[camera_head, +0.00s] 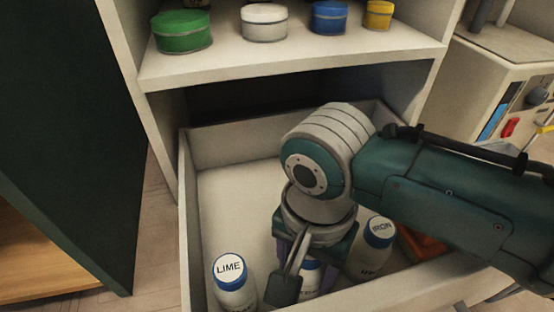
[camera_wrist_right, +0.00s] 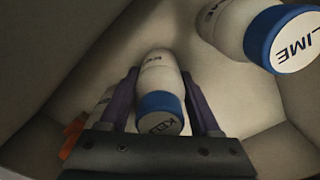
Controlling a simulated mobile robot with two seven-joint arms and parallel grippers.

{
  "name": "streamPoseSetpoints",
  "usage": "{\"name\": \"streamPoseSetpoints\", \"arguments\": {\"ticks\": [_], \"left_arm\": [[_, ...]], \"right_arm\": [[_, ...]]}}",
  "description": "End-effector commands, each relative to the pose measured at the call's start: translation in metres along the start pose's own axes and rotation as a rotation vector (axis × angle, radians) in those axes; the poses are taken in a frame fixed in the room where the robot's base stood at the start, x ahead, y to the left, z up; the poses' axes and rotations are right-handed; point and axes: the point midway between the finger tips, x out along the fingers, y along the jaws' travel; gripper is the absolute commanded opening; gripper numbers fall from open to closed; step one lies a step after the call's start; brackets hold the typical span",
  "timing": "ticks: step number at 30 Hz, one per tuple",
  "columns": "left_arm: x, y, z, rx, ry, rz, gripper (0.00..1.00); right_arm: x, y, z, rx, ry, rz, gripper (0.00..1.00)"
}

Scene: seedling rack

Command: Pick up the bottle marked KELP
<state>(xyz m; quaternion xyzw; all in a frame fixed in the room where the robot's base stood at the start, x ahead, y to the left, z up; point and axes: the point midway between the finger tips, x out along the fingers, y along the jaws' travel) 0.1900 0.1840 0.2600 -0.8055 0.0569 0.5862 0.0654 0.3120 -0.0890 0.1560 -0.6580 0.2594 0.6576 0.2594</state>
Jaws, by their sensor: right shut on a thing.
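The KELP bottle (camera_wrist_right: 161,108) is white with a blue cap, and its cap lettering faces the right wrist camera. My right gripper (camera_wrist_right: 160,80) is shut on it, with one purple finger on each side. In the head view my right gripper (camera_head: 297,262) reaches down into the open drawer, and only part of the KELP bottle (camera_head: 311,277) shows behind it. I cannot tell whether the bottle is clear of the drawer floor. My left gripper is not in view.
The LIME bottle (camera_head: 231,283) stands left of the gripper and the IRON bottle (camera_head: 372,250) close to its right. An orange object (camera_head: 423,245) lies in the drawer's right end. The drawer (camera_head: 183,215) has bare floor at left. Above, a shelf (camera_head: 290,66) holds several coloured tubs.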

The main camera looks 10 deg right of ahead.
Motion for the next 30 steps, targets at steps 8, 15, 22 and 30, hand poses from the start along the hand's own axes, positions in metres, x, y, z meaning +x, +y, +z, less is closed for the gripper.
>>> {"name": "streamPoseSetpoints", "arguments": {"ticks": [8, 15, 22, 30], "left_arm": [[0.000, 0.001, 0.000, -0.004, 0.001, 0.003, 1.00], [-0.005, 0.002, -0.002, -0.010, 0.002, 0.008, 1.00], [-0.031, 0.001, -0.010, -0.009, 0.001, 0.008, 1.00], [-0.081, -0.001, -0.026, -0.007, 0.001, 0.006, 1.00]], "right_arm": [[0.000, 0.000, 0.000, 0.000, 0.000, 0.000, 0.00], [-0.006, 0.000, 0.000, 0.000, 0.000, 0.000, 0.00], [-0.034, 0.000, 0.000, -0.001, 0.000, -0.001, 0.00], [-0.091, 0.000, 0.001, 0.000, -0.001, -0.001, 0.00]]}}
